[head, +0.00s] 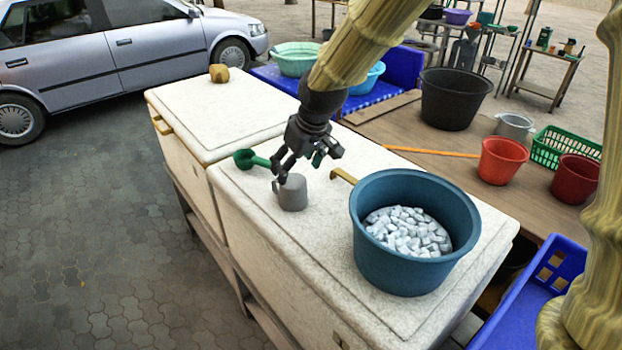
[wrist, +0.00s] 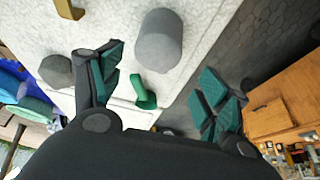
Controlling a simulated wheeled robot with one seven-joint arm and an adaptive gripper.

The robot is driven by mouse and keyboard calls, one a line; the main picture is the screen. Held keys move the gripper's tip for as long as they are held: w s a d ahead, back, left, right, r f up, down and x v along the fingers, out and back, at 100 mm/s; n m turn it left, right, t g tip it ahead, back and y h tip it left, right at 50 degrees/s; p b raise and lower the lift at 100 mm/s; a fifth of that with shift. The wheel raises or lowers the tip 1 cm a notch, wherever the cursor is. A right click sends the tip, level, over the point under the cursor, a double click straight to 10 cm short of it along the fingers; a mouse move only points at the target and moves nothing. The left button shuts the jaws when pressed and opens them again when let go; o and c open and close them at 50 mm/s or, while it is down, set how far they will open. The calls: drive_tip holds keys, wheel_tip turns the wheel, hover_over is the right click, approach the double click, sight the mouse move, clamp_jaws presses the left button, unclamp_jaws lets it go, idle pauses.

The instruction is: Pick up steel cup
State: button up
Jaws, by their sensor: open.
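The steel cup (head: 291,193) is a plain grey cylinder standing on the pale speckled chest top. In the wrist view, the cup (wrist: 158,42) lies just beyond the fingertips, between the two fingers' lines. My gripper (head: 297,165) is above and close to the cup, its dark fingers angled down. The head view does not clearly show whether a finger touches the cup.
A green scoop (head: 250,160) lies beside the cup. A large blue tub (head: 385,262) of pale chunks stands to the right. A yellow handle (head: 344,176) is nearby. A tan lump (head: 218,73) sits on the far chest. The chest's left edge is near the cup.

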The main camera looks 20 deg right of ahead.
sight(293, 180)
drive_tip(key=shift+w+a+f, duration=0.2)
drive_tip(key=shift+f, duration=0.45)
drive_tip(key=x, duration=0.1)
drive_tip(key=p+x, duration=0.1)
drive_tip(key=x, duration=0.1)
drive_tip(key=shift+w+d+f, duration=0.15)
drive_tip(key=shift+d, duration=0.2)
drive_tip(key=shift+a+f, duration=0.15)
drive_tip(key=shift+f, duration=0.15)
drive_tip(key=shift+p+x, duration=0.75)
drive_tip(key=shift+x, duration=0.3)
drive_tip(key=shift+d+p+x, duration=0.2)
drive_tip(key=shift+p+x, duration=0.15)
drive_tip(key=shift+x, duration=1.05)
drive_tip(key=shift+a, duration=0.1)
drive_tip(key=shift+c, duration=0.3)
drive_tip(key=c, duration=1.1)
